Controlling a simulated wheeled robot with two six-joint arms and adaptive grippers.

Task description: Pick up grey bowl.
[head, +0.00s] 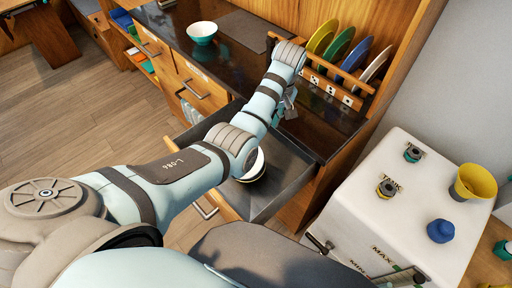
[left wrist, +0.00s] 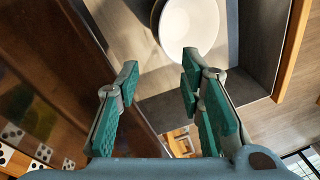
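A bowl (head: 257,164) with a pale inside and a dark edge sits in the open drawer, partly hidden behind my left arm. In the left wrist view the pale bowl (left wrist: 190,28) is at the top, beyond the fingertips, with a darker rim along its left side. I cannot tell whether that is a second bowl under it. My left gripper (head: 286,104) is over the counter edge by the drawer; in the left wrist view its teal fingers (left wrist: 160,70) are spread, with nothing between them. My right gripper is not in view.
The open drawer (head: 288,172) has grey walls. A teal and white bowl (head: 202,33) stands on the dark counter (head: 170,20). Coloured plates (head: 338,46) stand in a wooden rack at the back right. A white tank (head: 415,215) stands at the right.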

